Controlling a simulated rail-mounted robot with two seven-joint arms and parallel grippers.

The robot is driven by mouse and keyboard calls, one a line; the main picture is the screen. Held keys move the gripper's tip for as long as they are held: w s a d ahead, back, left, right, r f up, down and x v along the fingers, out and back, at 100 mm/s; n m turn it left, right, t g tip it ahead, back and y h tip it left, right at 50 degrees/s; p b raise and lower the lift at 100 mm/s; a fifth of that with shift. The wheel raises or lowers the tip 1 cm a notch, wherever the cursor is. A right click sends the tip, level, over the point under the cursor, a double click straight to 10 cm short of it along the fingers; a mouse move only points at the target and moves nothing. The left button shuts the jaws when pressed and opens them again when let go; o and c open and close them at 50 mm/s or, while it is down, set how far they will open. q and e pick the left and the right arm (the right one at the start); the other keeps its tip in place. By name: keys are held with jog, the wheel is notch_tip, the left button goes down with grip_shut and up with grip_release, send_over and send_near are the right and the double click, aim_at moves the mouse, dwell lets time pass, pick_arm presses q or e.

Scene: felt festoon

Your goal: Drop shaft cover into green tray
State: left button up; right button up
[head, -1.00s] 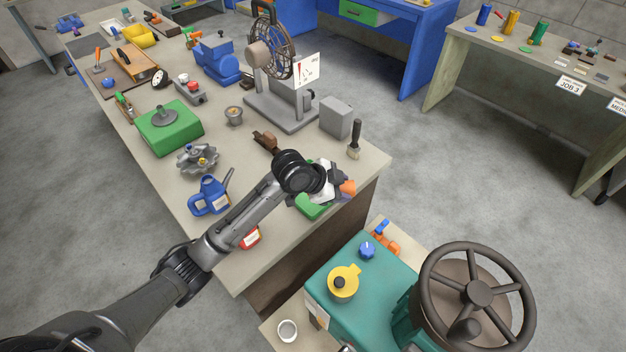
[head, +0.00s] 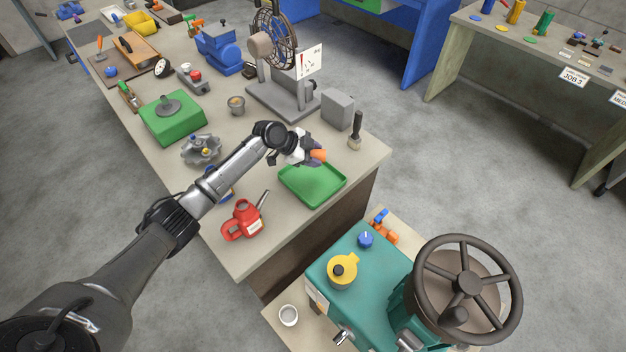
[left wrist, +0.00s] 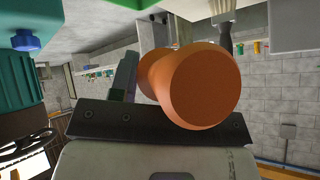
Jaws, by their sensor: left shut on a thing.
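The orange shaft cover (head: 319,156), a rounded cylinder, is held in my left gripper (head: 310,153). It fills the middle of the left wrist view (left wrist: 205,88), its round end toward the camera, above a dark jaw plate. The green tray (head: 313,186) lies on the near right end of the workbench, and its visible floor is empty. My left gripper with the cover is at the tray's far edge in the head view; the height above it is hard to tell. My right gripper is not in view.
A red oil can (head: 243,221) stands left of the tray. A blue can is mostly hidden behind my left arm. A brush (head: 356,132), a grey box (head: 337,110) and a fan rig (head: 285,90) stand behind. A teal machine with a handwheel (head: 467,285) is in front.

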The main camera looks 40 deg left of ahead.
pick_arm(q)
jog(key=shift+f+b, duration=1.1)
jog(key=shift+f, duration=0.9)
jog(key=o, duration=1)
jog(key=p+v, duration=0.1)
jog(key=v, duration=1.2)
jog(key=shift+s+a+r, duration=0.15)
jog(key=shift+s+r, duration=0.05)
jog(key=shift+r, duration=0.1)
